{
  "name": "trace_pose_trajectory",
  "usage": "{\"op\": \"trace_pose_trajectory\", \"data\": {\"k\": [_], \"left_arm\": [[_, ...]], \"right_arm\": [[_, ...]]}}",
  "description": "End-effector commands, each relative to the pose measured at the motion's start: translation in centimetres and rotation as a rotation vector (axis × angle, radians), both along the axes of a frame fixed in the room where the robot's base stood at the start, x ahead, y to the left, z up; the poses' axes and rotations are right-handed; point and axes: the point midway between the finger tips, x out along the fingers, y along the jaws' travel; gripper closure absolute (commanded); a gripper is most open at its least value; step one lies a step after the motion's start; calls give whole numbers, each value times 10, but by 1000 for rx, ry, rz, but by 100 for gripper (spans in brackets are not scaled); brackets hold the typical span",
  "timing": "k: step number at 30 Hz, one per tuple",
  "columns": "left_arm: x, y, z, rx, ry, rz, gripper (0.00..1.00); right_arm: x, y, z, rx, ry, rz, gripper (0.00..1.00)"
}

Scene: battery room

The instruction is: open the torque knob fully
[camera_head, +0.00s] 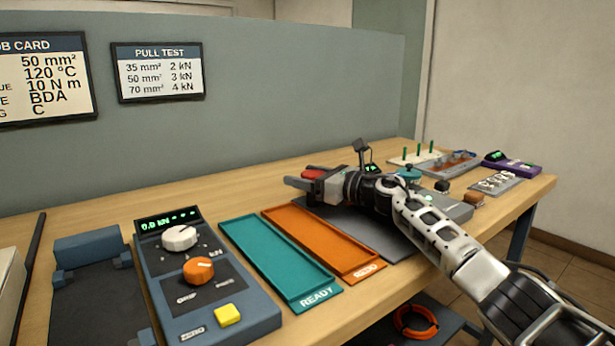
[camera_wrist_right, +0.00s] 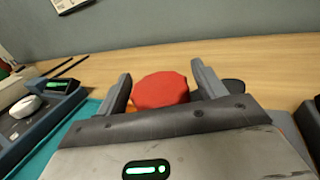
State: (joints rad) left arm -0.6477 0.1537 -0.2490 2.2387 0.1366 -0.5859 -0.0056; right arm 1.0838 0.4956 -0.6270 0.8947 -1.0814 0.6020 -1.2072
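My right gripper (camera_head: 294,183) reaches in from the right, low over the far middle of the bench. Its two fingers are spread apart in the right wrist view (camera_wrist_right: 160,70). A red round-looking thing (camera_wrist_right: 160,90) shows between the fingers there, with little room either side; I cannot tell whether they touch it. In the head view the red thing (camera_head: 314,173) shows just behind the gripper, partly hidden. A teal knob (camera_head: 409,173) stands right of the wrist. No readable label shows which one is the torque knob. My left gripper is out of view.
A blue tester (camera_head: 255,312) with white (camera_head: 180,238) and orange (camera_head: 198,268) knobs stands at left. Teal (camera_head: 311,303) and orange (camera_head: 362,270) trays lie beside it. Small racks (camera_head: 420,154) stand at far right. A grey partition (camera_head: 270,100) closes the back.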

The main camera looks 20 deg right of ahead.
Motion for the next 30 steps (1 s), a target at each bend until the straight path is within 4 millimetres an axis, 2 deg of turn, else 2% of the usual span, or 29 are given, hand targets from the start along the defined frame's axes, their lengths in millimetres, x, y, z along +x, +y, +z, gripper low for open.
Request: {"op": "trace_pose_trajectory", "data": {"k": [8, 21, 30], "left_arm": [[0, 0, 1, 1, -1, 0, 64], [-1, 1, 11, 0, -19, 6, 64], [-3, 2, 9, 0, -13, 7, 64]], "right_arm": [[-3, -4, 1, 0, -3, -3, 31], [-52, -43, 0, -1, -1, -1, 31], [-59, -47, 0, 1, 0, -1, 31]]}}
